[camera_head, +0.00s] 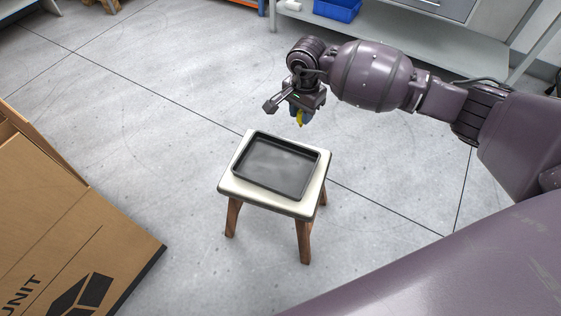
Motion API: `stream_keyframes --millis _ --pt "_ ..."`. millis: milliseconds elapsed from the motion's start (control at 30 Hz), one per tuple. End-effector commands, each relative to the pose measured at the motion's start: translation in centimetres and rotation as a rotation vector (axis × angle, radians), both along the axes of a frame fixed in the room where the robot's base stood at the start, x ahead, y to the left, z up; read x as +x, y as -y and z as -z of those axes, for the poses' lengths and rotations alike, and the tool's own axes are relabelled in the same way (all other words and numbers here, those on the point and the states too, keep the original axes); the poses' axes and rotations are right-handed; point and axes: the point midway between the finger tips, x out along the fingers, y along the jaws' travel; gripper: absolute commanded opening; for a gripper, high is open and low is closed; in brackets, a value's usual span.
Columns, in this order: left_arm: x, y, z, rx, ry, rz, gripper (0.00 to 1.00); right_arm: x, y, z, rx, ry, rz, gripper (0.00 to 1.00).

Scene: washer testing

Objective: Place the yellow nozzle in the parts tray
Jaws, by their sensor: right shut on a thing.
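The yellow nozzle (300,118) is a small piece held at the tip of my right gripper (299,112). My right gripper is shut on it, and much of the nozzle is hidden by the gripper. The parts tray (253,185) is a black, shallow, rectangular tray and looks empty. It lies on a small white-topped stool (227,184). In the picture the nozzle and gripper are just beyond the tray's back right side, apart from it. My left gripper is not in view.
A large cardboard box (60,215) stands at the left. A grey workbench (400,35) with a blue bin (337,10) on its lower shelf is at the back right. The floor around the stool is clear.

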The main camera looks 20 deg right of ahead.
Motion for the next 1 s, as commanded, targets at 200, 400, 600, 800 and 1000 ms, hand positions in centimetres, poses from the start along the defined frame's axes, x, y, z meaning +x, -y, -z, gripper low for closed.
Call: stream_keyframes --millis 200,400,600,800,1000 --pt "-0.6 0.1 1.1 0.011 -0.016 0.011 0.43 -0.3 0.0 4.9 0.001 -0.012 0.002 0.05" --pt "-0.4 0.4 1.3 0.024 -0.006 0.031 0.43 -0.4 0.0 9.3 0.002 -0.014 0.0 0.05" --pt "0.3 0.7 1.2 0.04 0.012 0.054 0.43 -0.3 0.0 12.9 0.0 -0.009 0.0 0.05" --pt "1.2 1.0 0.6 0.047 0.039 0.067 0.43 -0.1 0.0 13.9 0.0 -0.002 -0.001 0.05" --pt "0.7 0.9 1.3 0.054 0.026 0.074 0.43 -0.2 0.0 15.7 0.001 -0.007 -0.001 0.05"
